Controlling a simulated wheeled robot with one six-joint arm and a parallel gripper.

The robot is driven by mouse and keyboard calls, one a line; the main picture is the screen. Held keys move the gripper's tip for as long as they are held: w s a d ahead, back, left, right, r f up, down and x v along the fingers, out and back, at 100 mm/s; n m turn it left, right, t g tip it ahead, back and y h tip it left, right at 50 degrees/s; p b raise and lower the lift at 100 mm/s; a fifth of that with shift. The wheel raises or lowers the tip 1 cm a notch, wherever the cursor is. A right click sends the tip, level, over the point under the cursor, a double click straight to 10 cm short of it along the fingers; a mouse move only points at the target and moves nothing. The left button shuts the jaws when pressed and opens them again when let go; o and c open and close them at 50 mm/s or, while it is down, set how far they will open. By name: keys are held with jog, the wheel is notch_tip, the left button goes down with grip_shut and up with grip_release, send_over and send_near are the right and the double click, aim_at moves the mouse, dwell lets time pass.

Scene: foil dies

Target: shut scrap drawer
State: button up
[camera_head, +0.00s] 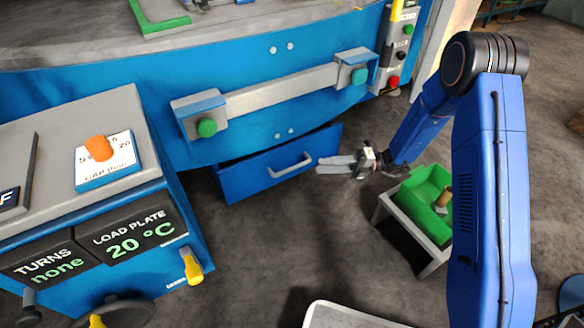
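The scrap drawer (250,180) is a blue drawer low in the front of the blue machine. Its front stands out from the machine, with a dark gap above its top edge, so it is partly open. Its grey bar handle (291,166) is on the front face. My gripper (322,165) is just right of the drawer front, its grey fingers pointing left towards the handle. I see no clear contact with the drawer. The fingers lie close together in this view, and their spacing is too small to judge. Nothing shows between them.
A green bin (424,208) on a grey stand (385,208) is below and right of my gripper. A grey bar with green buttons (280,92) juts out above the drawer. A control console (90,200) stands at left. Grey floor is clear before the drawer.

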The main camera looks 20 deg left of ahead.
aim_at(292, 168)
jog(key=x, duration=1.1)
jog(key=shift+s+a, duration=0.15)
jog(key=shift+a, duration=0.05)
grip_shut()
